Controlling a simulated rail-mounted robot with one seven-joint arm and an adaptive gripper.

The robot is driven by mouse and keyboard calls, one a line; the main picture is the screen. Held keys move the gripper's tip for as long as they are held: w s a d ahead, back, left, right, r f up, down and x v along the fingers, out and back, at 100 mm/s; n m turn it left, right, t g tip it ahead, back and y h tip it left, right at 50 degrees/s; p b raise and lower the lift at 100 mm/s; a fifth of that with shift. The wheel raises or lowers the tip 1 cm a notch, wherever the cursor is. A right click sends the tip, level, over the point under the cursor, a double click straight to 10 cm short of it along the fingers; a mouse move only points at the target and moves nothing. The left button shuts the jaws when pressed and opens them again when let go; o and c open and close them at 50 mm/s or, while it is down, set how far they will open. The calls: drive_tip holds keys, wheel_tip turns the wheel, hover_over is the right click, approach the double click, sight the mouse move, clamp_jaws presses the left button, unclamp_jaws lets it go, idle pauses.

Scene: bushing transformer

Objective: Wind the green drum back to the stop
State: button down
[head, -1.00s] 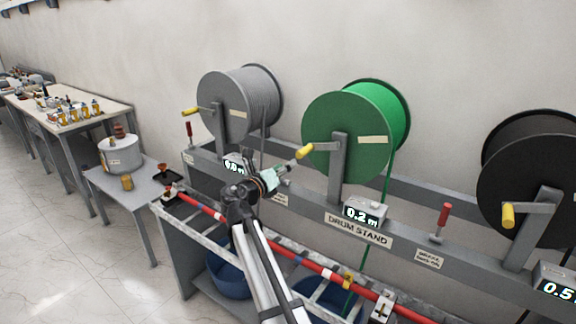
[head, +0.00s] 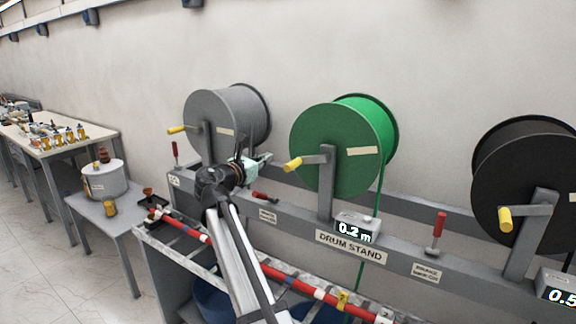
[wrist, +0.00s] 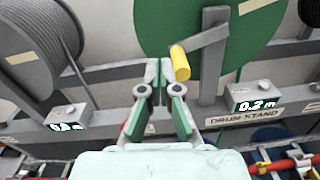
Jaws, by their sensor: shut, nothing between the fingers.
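The green drum (head: 335,150) hangs on the stand, with a grey crank arm and a yellow crank handle (head: 292,164) on its near face. Its counter (head: 355,228) reads 0.2 m. My gripper (head: 264,158) is shut and empty, just left of the yellow handle in the head view. In the wrist view the fingertips (wrist: 166,66) come close to the yellow handle (wrist: 180,63) and overlap its edge; I cannot tell whether they touch. A red lever (head: 265,197) lies nearly flat on the rail below my gripper.
A grey drum (head: 215,125) stands to the left and a black drum (head: 520,180) to the right, each with a yellow handle. Another red lever (head: 437,232) stands upright on the rail. A red pole (head: 285,285) lies along the front. A table (head: 105,205) with a pot is at left.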

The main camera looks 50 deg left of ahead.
wheel_tip(320, 180, up, 4)
drive_tip(key=a+m+g+b, duration=0.1)
drive_tip(key=a+m+b, duration=0.15)
drive_tip(key=m, duration=1.35)
drive_tip(key=w+f+m+h+p, duration=0.1)
drive_tip(key=w+f+m+p, duration=0.3)
drive_tip(key=w+m, duration=0.6)
drive_tip(key=shift+w+d+f+m+g+h, duration=0.2)
drive_tip(key=shift+d+f+m+g+h, duration=0.2)
drive_tip(key=shift+f+m, duration=1.2)
